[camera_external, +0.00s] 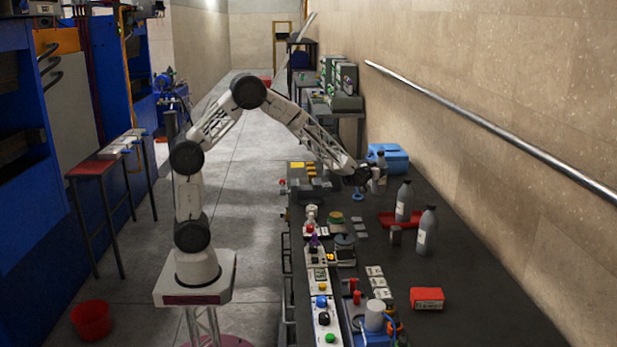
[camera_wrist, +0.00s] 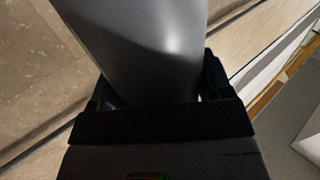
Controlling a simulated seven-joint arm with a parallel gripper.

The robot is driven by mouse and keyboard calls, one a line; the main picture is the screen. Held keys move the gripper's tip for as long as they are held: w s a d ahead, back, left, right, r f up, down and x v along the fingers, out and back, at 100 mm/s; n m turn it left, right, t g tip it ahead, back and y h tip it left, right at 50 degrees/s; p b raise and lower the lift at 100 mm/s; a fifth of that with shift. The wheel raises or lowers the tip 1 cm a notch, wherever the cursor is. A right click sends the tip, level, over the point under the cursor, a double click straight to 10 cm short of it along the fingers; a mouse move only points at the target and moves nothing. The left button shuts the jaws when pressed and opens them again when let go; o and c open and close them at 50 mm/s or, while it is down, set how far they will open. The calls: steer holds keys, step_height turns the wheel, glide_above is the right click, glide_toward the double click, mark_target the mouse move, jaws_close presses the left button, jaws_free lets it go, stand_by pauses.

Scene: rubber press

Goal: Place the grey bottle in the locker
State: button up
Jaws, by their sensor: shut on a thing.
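My gripper (camera_external: 371,178) is over the far part of the dark bench and is shut on a grey bottle (camera_external: 381,162). In the wrist view the bottle (camera_wrist: 150,45) fills the space between the dark fingers of my gripper (camera_wrist: 158,100), and its lower part is hidden by them. Two more grey bottles with pale labels stand upright on the bench, one (camera_external: 404,201) by a red tray and one (camera_external: 427,232) nearer the camera. I cannot tell which thing in view is the locker.
A blue box (camera_external: 391,157) stands just behind my gripper. The red tray (camera_external: 387,219) lies near the bottles, and a red box (camera_external: 427,298) lies nearer. Control panels (camera_external: 322,290) line the bench's left edge. A wall with a metal rail (camera_external: 490,127) bounds the right side.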

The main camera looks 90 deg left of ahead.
mark_target(379, 186)
steer(key=w+a, duration=0.2)
steer(key=w, duration=0.7)
steer(key=shift+a+f, duration=0.4)
steer(key=shift+f, duration=1.9)
steer(key=o, duration=1.3)
steer(key=shift+o, duration=0.2)
steer(key=v, duration=1.2)
